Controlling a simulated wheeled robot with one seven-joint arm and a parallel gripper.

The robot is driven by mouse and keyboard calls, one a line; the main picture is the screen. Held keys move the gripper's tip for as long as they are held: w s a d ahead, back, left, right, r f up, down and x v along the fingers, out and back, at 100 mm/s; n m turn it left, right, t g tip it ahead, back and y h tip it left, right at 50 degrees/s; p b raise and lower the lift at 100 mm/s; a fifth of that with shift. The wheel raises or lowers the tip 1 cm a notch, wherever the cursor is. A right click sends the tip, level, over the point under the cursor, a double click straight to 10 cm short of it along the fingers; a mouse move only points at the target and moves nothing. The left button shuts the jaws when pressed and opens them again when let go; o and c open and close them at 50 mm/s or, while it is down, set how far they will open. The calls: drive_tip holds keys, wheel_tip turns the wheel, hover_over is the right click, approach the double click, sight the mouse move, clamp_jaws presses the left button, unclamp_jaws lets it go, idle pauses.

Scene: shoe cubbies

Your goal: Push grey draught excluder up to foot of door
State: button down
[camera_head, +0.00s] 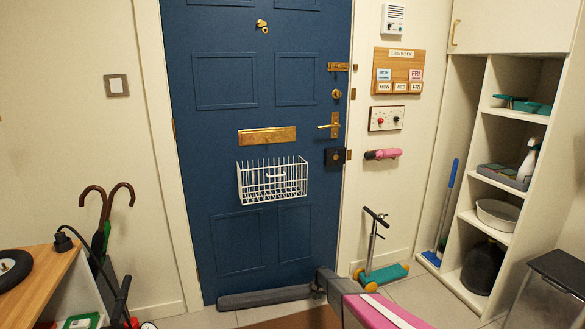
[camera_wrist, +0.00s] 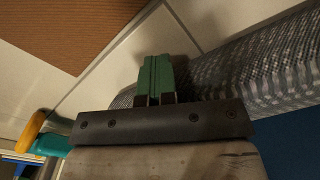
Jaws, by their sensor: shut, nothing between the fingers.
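The grey draught excluder (camera_head: 262,297) lies along the foot of the blue door (camera_head: 255,160), at or very near it; any narrow gap is hard to tell. In the wrist view, the excluder (camera_wrist: 275,65) is a checked grey roll running from the upper right to behind my gripper (camera_wrist: 157,78). The green fingers are shut and empty, over or against the near side of the roll; contact is unclear. In the head view, my arm comes in from the bottom and hides the excluder's right end.
A scooter (camera_head: 372,273) stands just right of my arm, by the wall. A brown mat (camera_wrist: 60,30) lies on the tiles on the room side. A white wire basket (camera_head: 272,180) hangs on the door. A bench (camera_head: 40,278) and umbrellas (camera_head: 103,225) are at left; cubbies (camera_head: 507,135) at right.

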drive_tip(key=shift+w+a, duration=0.35)
drive_tip(key=shift+w, duration=0.65)
drive_tip(key=shift+w+a, duration=0.3)
drive_tip(key=shift+w, duration=0.7)
drive_tip(key=shift+w+a, duration=0.35)
drive_tip(key=shift+w, duration=0.65)
drive_tip(key=s+d+r, duration=0.1)
drive_tip(key=s+r, duration=0.3)
drive_tip(key=r, duration=0.6)
drive_tip(key=shift+d, duration=0.15)
drive_tip(key=s+d+r+n, duration=0.1)
drive_tip(key=s+r, duration=2)
drive_tip(key=s, duration=0.3)
drive_tip(key=s+d+r+n, duration=0.1)
drive_tip(key=s+d+r, duration=0.1)
drive_tip(key=s+r, duration=1.9)
drive_tip(key=s, duration=0.3)
drive_tip(key=shift+s+d+r, duration=0.2)
drive_tip(key=shift+d+r, duration=0.1)
